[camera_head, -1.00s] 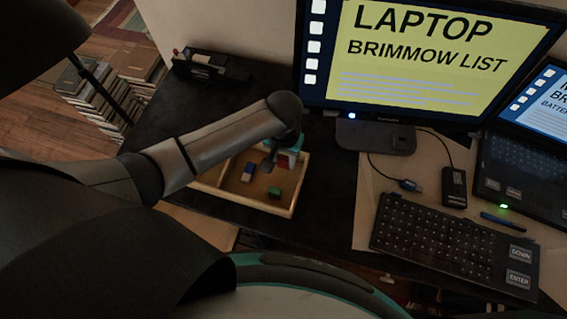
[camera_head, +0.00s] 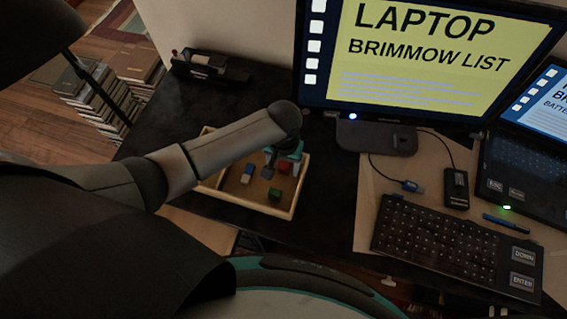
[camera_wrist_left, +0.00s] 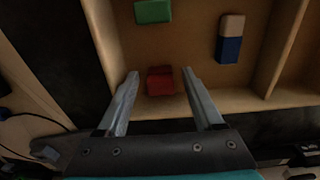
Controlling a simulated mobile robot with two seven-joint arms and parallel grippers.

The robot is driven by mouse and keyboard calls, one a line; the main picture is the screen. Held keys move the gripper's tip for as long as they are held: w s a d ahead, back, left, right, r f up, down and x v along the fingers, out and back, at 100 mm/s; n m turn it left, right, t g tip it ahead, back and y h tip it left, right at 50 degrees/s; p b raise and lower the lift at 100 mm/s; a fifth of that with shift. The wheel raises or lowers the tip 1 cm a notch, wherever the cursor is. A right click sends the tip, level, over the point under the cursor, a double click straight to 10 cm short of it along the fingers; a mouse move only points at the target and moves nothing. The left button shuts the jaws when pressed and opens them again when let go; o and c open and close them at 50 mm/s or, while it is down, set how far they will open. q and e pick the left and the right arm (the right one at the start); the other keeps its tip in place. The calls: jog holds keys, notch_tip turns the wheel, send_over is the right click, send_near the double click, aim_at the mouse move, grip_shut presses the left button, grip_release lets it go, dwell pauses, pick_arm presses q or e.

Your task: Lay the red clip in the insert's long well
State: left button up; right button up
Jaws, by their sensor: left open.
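The red clip (camera_wrist_left: 160,80) lies on the floor of a wooden tray, near its wall, and looks like a small red block. In the head view the red clip (camera_head: 285,168) shows partly, beside my left gripper. My left gripper (camera_wrist_left: 160,73) is open, with its fingertips on either side of the clip in the wrist view and a gap to each. Whether the fingers reach down to its height I cannot tell. In the head view the left gripper (camera_head: 269,170) is over the tray. The wooden tray (camera_head: 262,207) has a divider (camera_wrist_left: 283,50) and an empty-looking compartment beyond it. My right gripper is out of view.
A green block (camera_wrist_left: 153,11) and a blue-and-white block (camera_wrist_left: 229,40) lie in the same compartment as the clip. A monitor (camera_head: 420,50), a keyboard (camera_head: 440,240) and a laptop (camera_head: 525,150) stand to the right. Dark desk is bare between tray and keyboard.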

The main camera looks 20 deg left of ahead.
aim_at(284, 167)
pick_arm(q)
jog(key=shift+r, duration=0.1)
notch_tip(284, 167, up, 12)
jog(key=p, duration=0.3)
jog(key=shift+s, duration=0.1)
dwell(0.3)
